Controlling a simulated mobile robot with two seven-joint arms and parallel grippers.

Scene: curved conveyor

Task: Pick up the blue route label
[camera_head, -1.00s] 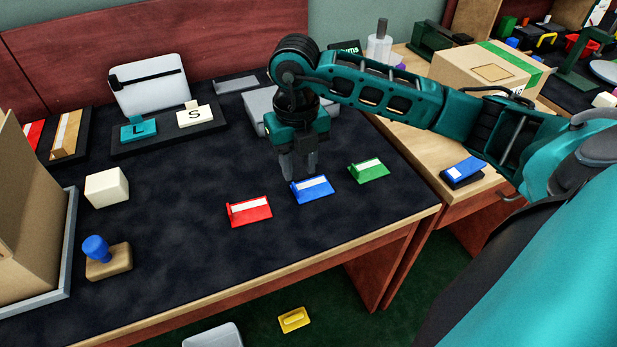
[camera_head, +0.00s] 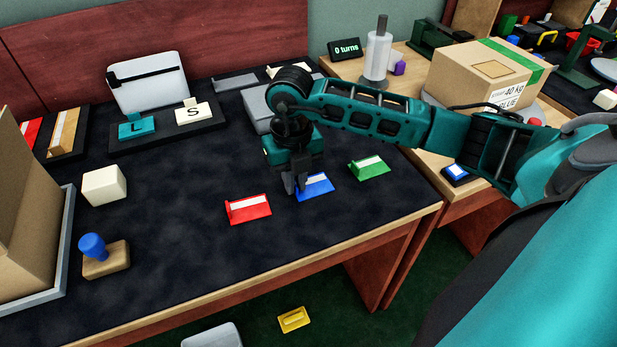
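The blue route label (camera_head: 318,187) lies on the dark desk mat between a red label (camera_head: 249,208) and a green label (camera_head: 369,168). It has a white strip, partly hidden by my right gripper. My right gripper (camera_head: 297,184) points down at the left end of the blue label, its fingers close to it or touching it. Its fingers overlap in this view, so I cannot tell how far apart they are or whether the label is between them. The label appears to rest on the mat. My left gripper is not in view.
A white cube (camera_head: 104,186) and a blue-handled stamp (camera_head: 105,258) stand at the left, near an open carton (camera_head: 30,215). A cardboard box (camera_head: 470,80) stands on the right table. A yellow piece (camera_head: 294,319) lies below the desk edge. The mat's middle is clear.

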